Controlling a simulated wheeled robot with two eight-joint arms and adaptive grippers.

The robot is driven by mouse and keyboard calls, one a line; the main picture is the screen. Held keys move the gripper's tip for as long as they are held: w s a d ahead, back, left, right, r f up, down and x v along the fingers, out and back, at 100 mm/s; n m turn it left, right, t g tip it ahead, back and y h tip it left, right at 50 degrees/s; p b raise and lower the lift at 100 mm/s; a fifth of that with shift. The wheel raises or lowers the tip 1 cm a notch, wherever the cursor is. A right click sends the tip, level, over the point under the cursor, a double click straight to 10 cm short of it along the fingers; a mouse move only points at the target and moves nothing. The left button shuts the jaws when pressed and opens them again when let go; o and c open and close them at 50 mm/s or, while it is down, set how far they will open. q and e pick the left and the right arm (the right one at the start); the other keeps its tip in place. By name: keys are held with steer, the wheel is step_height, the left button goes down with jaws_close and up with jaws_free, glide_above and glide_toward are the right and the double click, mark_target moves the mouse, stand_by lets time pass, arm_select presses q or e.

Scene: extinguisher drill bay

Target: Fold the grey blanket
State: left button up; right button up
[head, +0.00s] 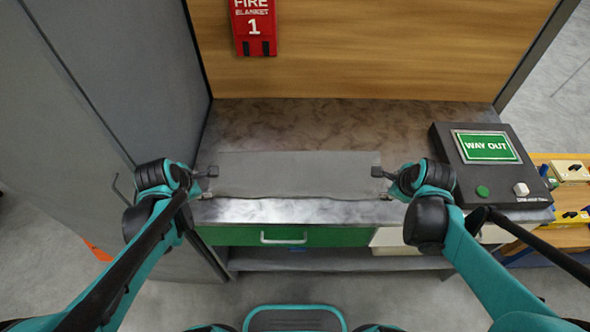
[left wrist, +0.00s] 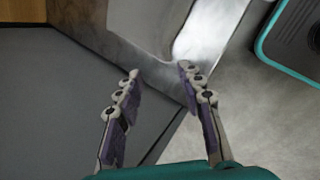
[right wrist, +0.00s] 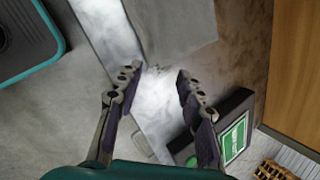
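The grey blanket (head: 290,172) lies flat as a wide strip on the metal worktop, its front edge slightly wavy near the worktop's front edge. I cannot tell how many layers it has. Part of it shows in the right wrist view (right wrist: 178,25), with a corner just beyond the fingertips. My left gripper (head: 211,172) is at the blanket's left end; the left wrist view shows its fingers (left wrist: 160,72) apart with nothing between them. My right gripper (head: 378,172) is at the blanket's right end; its fingers (right wrist: 157,72) are also apart and empty.
A black box with a green WAY OUT sign (head: 487,147) stands at the worktop's right, close to my right gripper. A grey cabinet (head: 120,70) stands at the left. A red fire blanket case (head: 254,25) hangs on the wooden back panel. The worktop (head: 300,113) behind the blanket is clear.

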arm_select(q)
steer(key=shift+w, duration=0.1)
arm_select(e)
steer(key=shift+w, duration=0.1)
